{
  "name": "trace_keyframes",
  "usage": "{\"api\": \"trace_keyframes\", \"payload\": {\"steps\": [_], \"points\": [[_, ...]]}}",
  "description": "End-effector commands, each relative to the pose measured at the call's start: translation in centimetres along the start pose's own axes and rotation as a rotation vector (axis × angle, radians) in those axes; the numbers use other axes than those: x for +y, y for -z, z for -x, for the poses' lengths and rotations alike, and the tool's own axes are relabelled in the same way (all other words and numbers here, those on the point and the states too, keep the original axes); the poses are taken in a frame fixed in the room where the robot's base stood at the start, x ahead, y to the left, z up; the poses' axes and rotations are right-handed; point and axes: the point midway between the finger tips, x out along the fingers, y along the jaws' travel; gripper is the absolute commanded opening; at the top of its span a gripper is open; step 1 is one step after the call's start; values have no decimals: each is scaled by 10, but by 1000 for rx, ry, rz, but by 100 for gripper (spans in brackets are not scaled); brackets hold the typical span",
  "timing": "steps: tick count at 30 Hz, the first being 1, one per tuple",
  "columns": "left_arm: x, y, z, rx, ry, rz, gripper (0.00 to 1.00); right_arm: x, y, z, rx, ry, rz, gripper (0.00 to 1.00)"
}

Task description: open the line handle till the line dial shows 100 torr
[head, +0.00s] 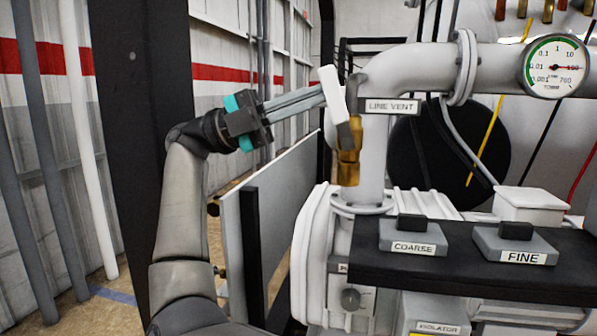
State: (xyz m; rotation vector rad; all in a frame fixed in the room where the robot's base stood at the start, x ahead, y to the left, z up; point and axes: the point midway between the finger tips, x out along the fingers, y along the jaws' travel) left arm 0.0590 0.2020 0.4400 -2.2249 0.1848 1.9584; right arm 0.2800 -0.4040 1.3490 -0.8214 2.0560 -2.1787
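The line handle (333,94) is a white lever on a brass valve (349,158), beside the LINE VENT label (391,106). It stands steeply and leans a little to the left at its top. My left gripper (322,95) comes in from the left, its fingers close together with a narrow gap between them. Its tips reach the lever's left edge; whether they grip it or only touch it is hidden. My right gripper is not in view.
The grey pipe (372,150) stands right behind the valve. COARSE (413,236) and FINE (515,243) boxes sit on a black shelf (470,275) at the lower right. A white panel (285,190) stands below my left gripper.

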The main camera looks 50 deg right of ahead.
Motion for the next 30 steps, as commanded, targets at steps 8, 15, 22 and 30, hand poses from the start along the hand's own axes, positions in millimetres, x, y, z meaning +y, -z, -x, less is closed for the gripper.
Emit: {"api": "trace_keyframes", "payload": {"steps": [8,15,22,30], "points": [[0,0,0,-1,0,-1,44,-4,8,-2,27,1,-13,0],[-2,0,0,-1,2,-2,44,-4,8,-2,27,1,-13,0],[-2,0,0,0,2,-2,44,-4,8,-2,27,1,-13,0],[-2,0,7,-1,2,-3,44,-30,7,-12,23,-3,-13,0]]}}
